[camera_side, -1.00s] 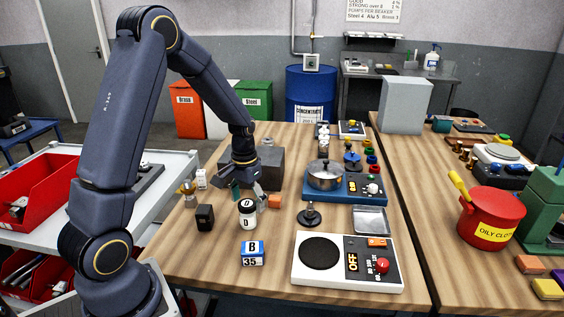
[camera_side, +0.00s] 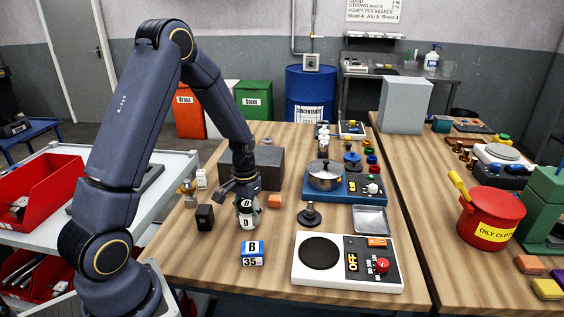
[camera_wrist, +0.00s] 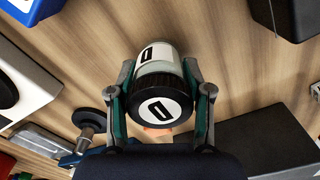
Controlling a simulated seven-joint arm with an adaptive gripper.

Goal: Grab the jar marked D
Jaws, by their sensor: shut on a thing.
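The jar marked D (camera_side: 246,216) is white with a black lid and stands near the front left of the wooden table in the side view. In the wrist view the jar (camera_wrist: 158,86) shows its D on the lid and on its side. My gripper (camera_side: 245,203) comes down over the jar from above. In the wrist view my gripper's two fingers (camera_wrist: 160,92) lie on opposite sides of the jar and are shut on it. I cannot tell whether the jar's base touches the table.
A blue and white box marked B 35 (camera_side: 252,253) lies in front of the jar. A white hotplate (camera_side: 347,263) reading OFF is at the front right. A large dark block (camera_side: 269,166) stands behind.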

